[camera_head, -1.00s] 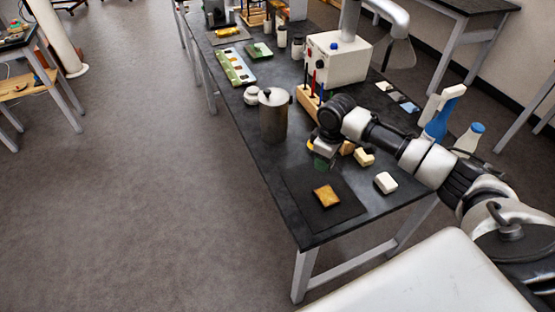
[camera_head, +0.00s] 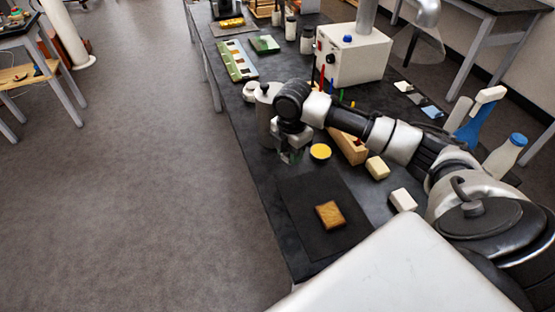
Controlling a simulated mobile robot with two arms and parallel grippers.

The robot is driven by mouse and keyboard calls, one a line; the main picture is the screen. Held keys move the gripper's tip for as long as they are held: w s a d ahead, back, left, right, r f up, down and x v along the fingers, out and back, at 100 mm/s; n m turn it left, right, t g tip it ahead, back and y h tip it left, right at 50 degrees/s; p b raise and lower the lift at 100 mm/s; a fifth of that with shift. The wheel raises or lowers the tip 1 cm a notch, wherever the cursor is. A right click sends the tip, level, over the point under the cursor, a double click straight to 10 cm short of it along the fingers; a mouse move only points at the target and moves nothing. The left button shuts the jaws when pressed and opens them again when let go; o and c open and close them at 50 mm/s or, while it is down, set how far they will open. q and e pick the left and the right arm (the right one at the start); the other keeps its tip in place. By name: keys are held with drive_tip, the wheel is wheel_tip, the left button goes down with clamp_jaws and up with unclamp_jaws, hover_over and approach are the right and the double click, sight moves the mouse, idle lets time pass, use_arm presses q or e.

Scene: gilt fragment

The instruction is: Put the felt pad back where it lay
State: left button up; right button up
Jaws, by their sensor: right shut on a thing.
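My right gripper (camera_head: 289,156) is low over the dark bench, beyond the far left corner of a black mat (camera_head: 296,195). It is shut on a small dark green thing (camera_head: 285,158), probably the felt pad, which is mostly hidden by the gripper. I cannot tell whether that thing touches the bench. A gold-brown square fragment (camera_head: 330,214) lies on the black mat, apart from the gripper. My left gripper is out of view.
A metal canister (camera_head: 265,122) stands just behind the gripper. A round yellow-topped pot (camera_head: 320,152) is close on its right. A wooden rack (camera_head: 350,148), pale blocks (camera_head: 403,200) and bottles (camera_head: 504,157) stand further right. The bench's left edge is near.

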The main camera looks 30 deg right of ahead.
sight(279, 168)
drive_tip(key=w+f, duration=0.1)
drive_tip(key=w+a+f, duration=0.1)
drive_tip(key=w, duration=0.1)
drive_tip(key=shift+w+a+f, duration=0.1)
drive_tip(key=shift+w+f, duration=0.05)
drive_tip(key=shift+w, duration=0.05)
wheel_tip(279, 168, down, 4)
drive_tip(key=shift+r+p, duration=0.15)
drive_tip(key=shift+p, duration=0.3)
drive_tip(key=shift+f, duration=0.2)
drive_tip(key=shift+f, duration=0.15)
drive_tip(key=o, duration=0.8)
drive_tip(key=shift+o, duration=0.2)
wheel_tip(279, 168, up, 12)
drive_tip(key=shift+r+b, duration=0.2)
drive_tip(key=shift+b, duration=0.25)
